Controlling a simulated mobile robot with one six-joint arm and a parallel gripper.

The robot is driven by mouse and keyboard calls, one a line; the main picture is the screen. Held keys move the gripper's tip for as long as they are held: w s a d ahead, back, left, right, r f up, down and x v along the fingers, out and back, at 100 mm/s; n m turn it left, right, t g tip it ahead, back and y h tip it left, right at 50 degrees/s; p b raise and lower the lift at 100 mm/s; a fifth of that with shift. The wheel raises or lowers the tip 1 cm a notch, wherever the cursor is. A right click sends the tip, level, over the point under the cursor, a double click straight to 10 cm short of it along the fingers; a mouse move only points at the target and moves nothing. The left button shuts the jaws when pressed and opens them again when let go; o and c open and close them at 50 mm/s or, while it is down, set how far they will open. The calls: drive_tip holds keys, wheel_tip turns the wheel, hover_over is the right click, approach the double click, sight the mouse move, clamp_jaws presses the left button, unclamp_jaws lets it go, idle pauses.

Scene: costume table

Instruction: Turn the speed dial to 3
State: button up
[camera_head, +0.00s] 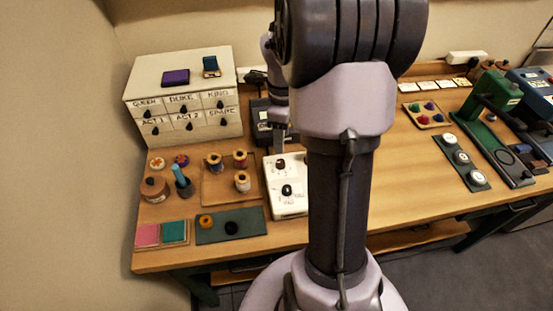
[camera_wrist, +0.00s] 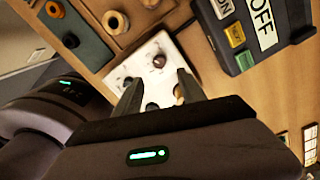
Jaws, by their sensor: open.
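A white control panel (camera_head: 289,208) lies on the table left of my arm. It carries a dark reddish knob (camera_head: 280,163) toward the back and a black knob (camera_head: 287,190) nearer the front. The printing beside them is too small to read, so I cannot tell which is the speed dial or where it points. In the wrist view the panel (camera_wrist: 143,64) shows beyond the fingers, with a brown knob (camera_wrist: 159,61). My gripper (camera_wrist: 158,86) is open above the panel, with nothing clearly held. Its fingers hide part of the panel.
A dark box with an OFF label (camera_wrist: 262,25) stands close beside the panel. A wooden tray with spools (camera_head: 215,190) is left of it, and a green mat (camera_head: 214,235) lies in front left. A drawer cabinet (camera_head: 180,98) stands behind. Bare table (camera_head: 420,190) lies right of my arm.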

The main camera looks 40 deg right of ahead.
sight(281, 161)
wheel_tip(281, 161, down, 9)
drive_tip(key=shift+f+b, duration=0.2)
drive_tip(key=shift+b, duration=1.05)
clamp_jaws()
